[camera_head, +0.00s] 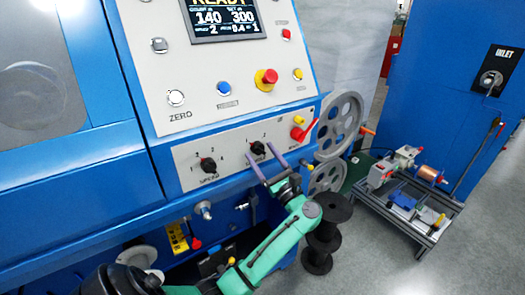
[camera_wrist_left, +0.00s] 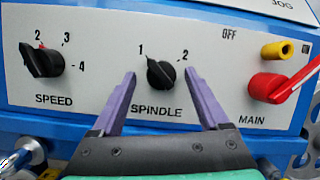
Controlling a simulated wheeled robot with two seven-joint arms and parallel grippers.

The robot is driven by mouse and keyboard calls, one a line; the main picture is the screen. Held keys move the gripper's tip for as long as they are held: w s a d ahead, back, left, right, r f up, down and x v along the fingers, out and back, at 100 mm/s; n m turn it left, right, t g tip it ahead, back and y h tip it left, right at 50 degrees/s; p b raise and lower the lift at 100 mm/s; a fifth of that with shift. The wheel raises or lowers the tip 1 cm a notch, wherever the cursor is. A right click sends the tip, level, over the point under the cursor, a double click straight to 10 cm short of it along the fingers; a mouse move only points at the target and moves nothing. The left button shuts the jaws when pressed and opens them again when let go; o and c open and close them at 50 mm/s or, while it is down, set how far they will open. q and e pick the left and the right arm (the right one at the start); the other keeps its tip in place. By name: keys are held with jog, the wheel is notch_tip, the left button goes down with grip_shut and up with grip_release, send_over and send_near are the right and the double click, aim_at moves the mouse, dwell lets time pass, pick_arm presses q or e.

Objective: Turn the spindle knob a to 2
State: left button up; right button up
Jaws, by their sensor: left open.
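The black spindle knob (camera_wrist_left: 160,73) sits on the grey panel above the word SPINDLE, between the marks 1 and 2. It appears turned up and left, toward 1; its pointer is hard to make out. The knob also shows in the head view (camera_head: 257,148). My left gripper (camera_head: 264,159) is open in front of the panel. In the left wrist view its two purple fingers (camera_wrist_left: 159,78) stand one on each side of the knob, with gaps and nothing held. My right gripper is not in view.
The black speed knob (camera_wrist_left: 42,61) is left of the spindle knob. The red main switch handle (camera_wrist_left: 282,85) and a yellow knob (camera_wrist_left: 278,50) are to the right. Above are a red emergency button (camera_head: 266,79) and a display (camera_head: 224,18). Grey pulleys (camera_head: 339,124) stand right of the panel.

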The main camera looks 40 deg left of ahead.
pick_arm(q)
jog(key=shift+c, duration=0.3)
grip_shut()
jog(key=m+t+h+p, duration=0.2)
jog(key=m+p, duration=0.5)
jog(key=r+m+t+h+p, duration=0.1)
jog(key=m+h+p, duration=0.1)
jog(key=m+p, duration=0.5)
jog(key=m+t+h+p, duration=0.2)
jog(key=m+h+p, duration=0.1)
jog(key=m+p, duration=0.4)
jog(key=shift+s+a+r+t+p, duration=0.15)
jog(key=shift+s+t+p, duration=0.2)
jog(key=shift+p, duration=0.6)
jog(key=shift+f+m+h+p, duration=0.2)
jog(key=shift+m+h+p, duration=0.1)
jog(key=shift+m+p, duration=0.6)
